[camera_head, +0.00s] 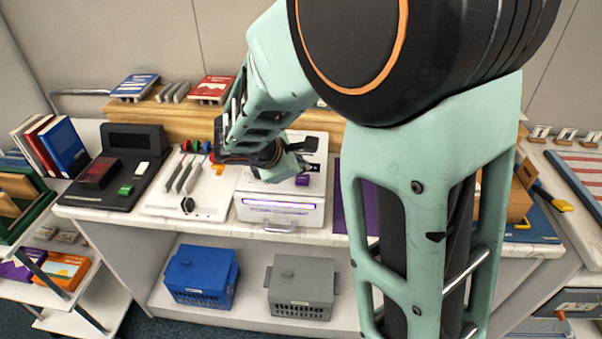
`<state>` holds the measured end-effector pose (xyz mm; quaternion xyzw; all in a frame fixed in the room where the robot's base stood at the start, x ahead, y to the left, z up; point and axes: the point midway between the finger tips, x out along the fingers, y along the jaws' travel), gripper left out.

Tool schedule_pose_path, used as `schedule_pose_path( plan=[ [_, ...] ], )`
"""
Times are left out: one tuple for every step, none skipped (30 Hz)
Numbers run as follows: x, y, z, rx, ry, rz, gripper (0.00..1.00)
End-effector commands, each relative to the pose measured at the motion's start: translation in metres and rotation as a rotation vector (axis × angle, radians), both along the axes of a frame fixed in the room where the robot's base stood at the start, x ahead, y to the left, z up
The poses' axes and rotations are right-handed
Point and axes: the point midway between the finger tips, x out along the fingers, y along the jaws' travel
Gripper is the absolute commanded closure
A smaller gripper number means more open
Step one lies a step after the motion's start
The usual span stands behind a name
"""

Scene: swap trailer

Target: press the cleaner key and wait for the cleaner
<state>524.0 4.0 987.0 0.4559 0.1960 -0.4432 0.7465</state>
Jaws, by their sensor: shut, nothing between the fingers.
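A white box-shaped unit, which looks like the cleaner (262,213), stands on the counter with a purple glowing slot across its front and a handle below. A small purple key (302,181) sits on its top, near the right front. My gripper (309,168) is shut and empty, with its tips just above and behind the purple key. I cannot tell whether the tips touch the key. My arm hides part of the unit's top and left side.
Left of the unit is a white panel (205,208) with dark levers, then a black console (113,170) with a green button. A purple mat (354,190) is at right, partly behind my arm. Blue (201,275) and grey (302,287) crates sit on the lower shelf.

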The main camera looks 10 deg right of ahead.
Motion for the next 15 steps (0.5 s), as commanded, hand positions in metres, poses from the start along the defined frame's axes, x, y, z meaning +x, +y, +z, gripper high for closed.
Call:
schedule_pose_path(
  plan=[
    [0.000,0.000,0.009,0.000,-0.001,0.000,1.00],
    [0.000,0.000,0.012,0.000,-0.001,0.000,1.00],
    [0.000,0.000,0.016,0.001,-0.002,-0.001,1.00],
    [0.000,0.000,0.019,0.000,-0.001,0.000,1.00],
    [0.000,0.000,0.022,0.000,-0.001,0.000,1.00],
    [0.000,0.000,0.026,0.001,0.000,-0.001,1.00],
    [0.000,0.000,0.029,0.001,0.000,-0.001,1.00],
    [0.000,0.000,0.032,0.001,0.000,-0.001,1.00],
    [0.000,0.000,0.036,0.001,0.000,-0.001,1.00],
    [0.000,0.000,0.039,0.001,0.000,-0.001,1.00],
    [0.000,0.000,0.042,0.001,0.000,0.000,1.00],
    [0.000,0.000,0.044,0.001,0.000,-0.001,1.00],
    [0.000,0.000,0.045,0.001,0.000,-0.001,1.00],
    [0.000,0.000,0.046,0.001,0.000,-0.001,1.00],
    [0.000,0.000,0.046,0.001,0.000,-0.001,1.00]
  ],
)
